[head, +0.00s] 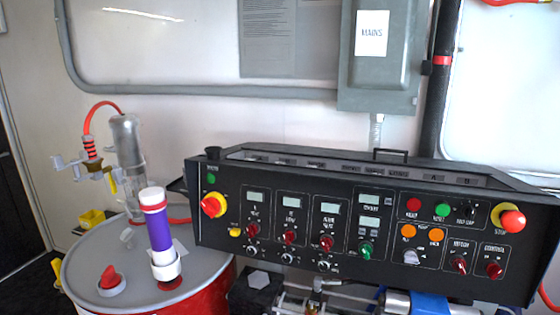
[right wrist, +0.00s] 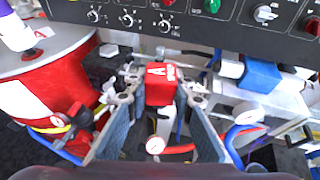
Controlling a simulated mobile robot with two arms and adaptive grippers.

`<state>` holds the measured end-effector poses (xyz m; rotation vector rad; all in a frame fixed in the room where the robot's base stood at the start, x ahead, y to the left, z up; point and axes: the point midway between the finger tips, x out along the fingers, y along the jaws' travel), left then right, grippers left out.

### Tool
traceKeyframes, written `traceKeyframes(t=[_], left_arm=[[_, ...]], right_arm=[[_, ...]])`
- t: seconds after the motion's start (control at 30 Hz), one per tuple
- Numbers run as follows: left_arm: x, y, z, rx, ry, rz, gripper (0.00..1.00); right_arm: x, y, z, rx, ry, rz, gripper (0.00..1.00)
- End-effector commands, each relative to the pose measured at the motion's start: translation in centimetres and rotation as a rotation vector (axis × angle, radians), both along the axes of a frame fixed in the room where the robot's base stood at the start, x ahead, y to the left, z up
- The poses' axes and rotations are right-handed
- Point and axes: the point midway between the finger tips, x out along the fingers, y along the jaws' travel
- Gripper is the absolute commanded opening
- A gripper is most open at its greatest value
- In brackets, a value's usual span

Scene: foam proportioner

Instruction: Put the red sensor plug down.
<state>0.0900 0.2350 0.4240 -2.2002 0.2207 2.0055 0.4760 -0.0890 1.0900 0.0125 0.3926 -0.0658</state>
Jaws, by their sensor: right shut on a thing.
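The red sensor plug (right wrist: 160,86) is a red block with a white "A" on its top. In the right wrist view it sits between the fingertips of my right gripper (right wrist: 160,98), which is shut on it. Its underside and whatever lies right below it are hidden, so I cannot tell whether it touches anything. I do not make out the plug or either gripper in the head view.
The black control panel (head: 375,225) stands above and behind the plug. A red drum (right wrist: 50,85) with a grey lid is at left, bearing a purple-and-white cylinder (head: 158,235). Hoses, a gauge (right wrist: 155,145) and a blue fitting (right wrist: 260,74) crowd the area.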

Motion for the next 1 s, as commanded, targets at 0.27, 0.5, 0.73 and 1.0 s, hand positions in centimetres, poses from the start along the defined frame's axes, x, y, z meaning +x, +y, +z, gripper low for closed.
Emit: traceKeyframes(t=[0.27, 0.5, 0.73, 1.0], left_arm=[[0.0, 0.0, 0.3, 0.0, 0.0, 0.0, 0.4], [0.0, 0.0, 0.5, 0.0, 0.0, 0.0, 0.4], [0.0, 0.0, 0.7, 0.0, 0.0, 0.0, 0.4], [0.0, 0.0, 1.0, 0.0, 0.0, 0.0, 0.4]], right_arm=[[2.9, -3.7, 2.4, 0.001, -0.005, -0.129, 0.0], [5.0, -7.5, 4.6, 0.002, -0.005, -0.253, 0.0], [6.6, -11.2, 6.9, 0.002, -0.005, -0.374, 0.0], [7.9, -15.6, 9.6, 0.0, -0.003, -0.521, 0.0]])
